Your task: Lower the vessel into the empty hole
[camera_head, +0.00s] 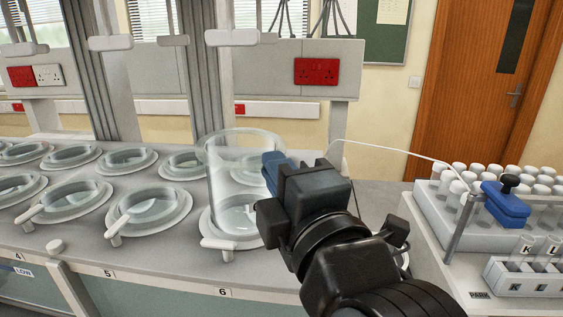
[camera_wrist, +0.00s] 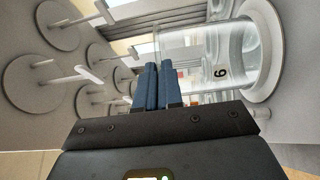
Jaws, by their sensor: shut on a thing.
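The vessel (camera_head: 228,172) is a clear glass cylinder with a wide rim. It stands upright above the front ring at station 6, well proud of the bench. My gripper (camera_head: 272,172) is shut on its upper right wall with blue fingers. The wrist view shows the blue fingers (camera_wrist: 158,85) at the vessel's wall (camera_wrist: 195,45). The hole's pale ring (camera_head: 208,222) surrounds the vessel's lower end; it also shows in the wrist view (camera_wrist: 272,50). I cannot tell how far the bottom is inside the ring.
Other ringed holes holding glass vessels (camera_head: 148,212) fill the bench to the left. White stirrer heads (camera_head: 232,38) hang above on posts. On the right stand a rack of capped tubes (camera_head: 430,197) with a blue clamp (camera_head: 505,205) and a smaller vial rack (camera_head: 525,278).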

